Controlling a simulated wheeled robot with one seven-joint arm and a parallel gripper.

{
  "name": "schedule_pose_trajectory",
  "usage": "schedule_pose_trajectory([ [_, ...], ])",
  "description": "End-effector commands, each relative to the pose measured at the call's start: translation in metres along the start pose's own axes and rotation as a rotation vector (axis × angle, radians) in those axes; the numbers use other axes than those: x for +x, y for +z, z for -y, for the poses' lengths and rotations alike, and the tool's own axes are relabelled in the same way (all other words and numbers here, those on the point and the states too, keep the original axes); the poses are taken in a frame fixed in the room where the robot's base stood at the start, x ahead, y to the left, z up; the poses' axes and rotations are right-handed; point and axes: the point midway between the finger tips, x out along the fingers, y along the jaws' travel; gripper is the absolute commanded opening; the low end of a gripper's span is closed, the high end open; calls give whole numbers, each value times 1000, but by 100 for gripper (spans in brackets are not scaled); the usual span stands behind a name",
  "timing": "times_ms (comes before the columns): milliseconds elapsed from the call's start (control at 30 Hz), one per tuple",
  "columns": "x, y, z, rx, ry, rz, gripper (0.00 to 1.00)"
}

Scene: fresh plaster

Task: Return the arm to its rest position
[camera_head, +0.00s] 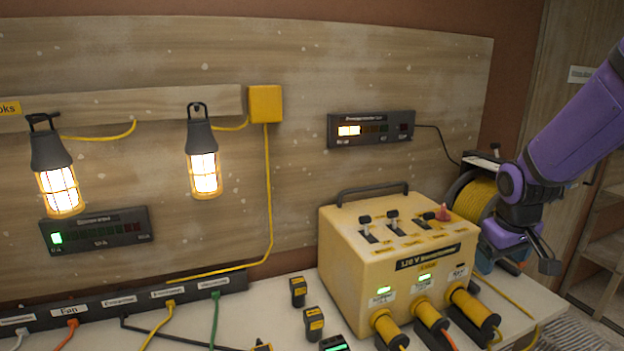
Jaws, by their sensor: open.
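My arm, purple with dark joints, reaches in from the upper right edge. My gripper (518,262) hangs at its end, pointing down, at the right end of the bench. It is open, and I see nothing held in it. It is in front of the cable reel (474,197) and just right of the yellow transformer box (344,238). The gripper hides part of the reel. I cannot tell whether it touches anything.
The box has switches on top and thick yellow plugs in front. Small black-and-yellow blocks (314,322) stand on the white bench (275,300). A labelled power strip (120,302) lies behind. Two lit lamps (203,172) hang on the board. Wooden shelves (606,250) stand at right.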

Motion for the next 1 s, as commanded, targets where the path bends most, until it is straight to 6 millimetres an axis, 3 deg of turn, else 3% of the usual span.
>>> schedule_pose_trajectory([
  [33, -18, 4, 3, 16, -5, -24, 80],
  [200, -65, 24, 16, 68, -26, -76, 80],
  [500, -136, 71, 42, 144, -60, -165, 80],
  [700, -173, 109, 60, 185, -78, -222, 80],
  [1000, -199, 151, 81, 225, -93, -273, 80],
])
